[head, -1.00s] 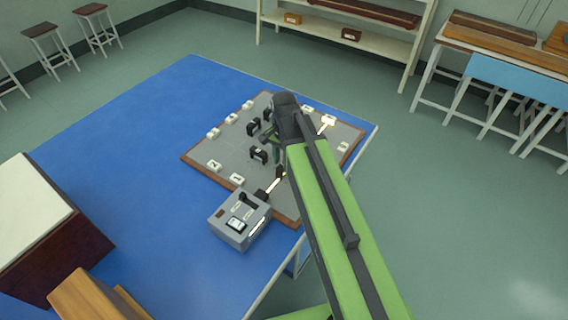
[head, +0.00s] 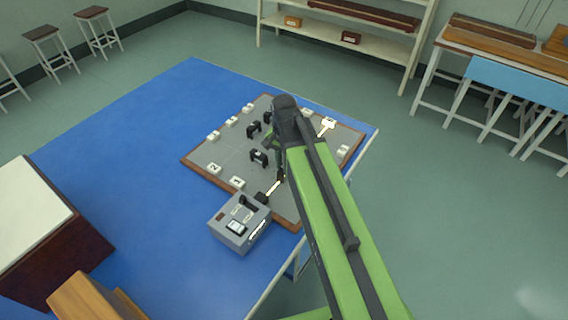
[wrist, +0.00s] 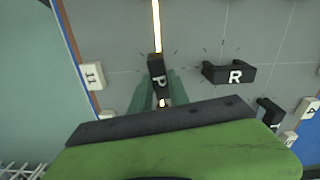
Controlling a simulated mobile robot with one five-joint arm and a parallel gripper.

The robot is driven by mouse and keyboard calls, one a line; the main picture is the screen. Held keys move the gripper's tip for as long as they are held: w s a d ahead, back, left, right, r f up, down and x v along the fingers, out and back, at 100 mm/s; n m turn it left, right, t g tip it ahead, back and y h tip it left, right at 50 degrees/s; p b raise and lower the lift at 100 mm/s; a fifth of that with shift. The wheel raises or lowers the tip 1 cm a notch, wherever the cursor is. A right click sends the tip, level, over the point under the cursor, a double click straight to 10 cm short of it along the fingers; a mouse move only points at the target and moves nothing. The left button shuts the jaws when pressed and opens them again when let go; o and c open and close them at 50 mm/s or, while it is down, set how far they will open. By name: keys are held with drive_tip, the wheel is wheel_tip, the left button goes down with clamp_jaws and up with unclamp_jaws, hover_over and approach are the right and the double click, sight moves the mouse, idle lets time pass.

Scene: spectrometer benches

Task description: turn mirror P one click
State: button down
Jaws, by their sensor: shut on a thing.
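Mirror P (wrist: 158,72) is a small dark block with a white letter P, standing on the grey board (wrist: 210,30). In the wrist view my gripper (wrist: 158,88) has a green finger on either side of it and is shut on it. A bright beam (wrist: 156,22) runs straight to the mirror's upper end, and a short lit piece shows below the letter. The mirror's lower part is hidden by my gripper. In the head view my gripper (head: 279,166) reaches down at the board's right part, with my arm covering much of that side.
Mirror R (wrist: 230,74) stands close to the right of P. Another dark mirror (wrist: 270,114) is further right. Numbered white blocks, such as 11 (wrist: 92,76), line the board's edge. A grey box (head: 240,222) stands at the near corner on the blue table (head: 130,130).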

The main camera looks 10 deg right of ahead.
drive_tip(key=n, duration=0.6)
drive_tip(key=shift+s+n, duration=0.1)
drive_tip(key=shift+n, duration=0.3)
idle(0.4)
drive_tip(key=c, duration=1.2)
unclamp_jaws()
drive_tip(key=shift+c, duration=0.2)
wheel_tip(320, 180, up, 17)
drive_tip(key=p, duration=1.7)
drive_tip(key=shift+r, duration=0.2)
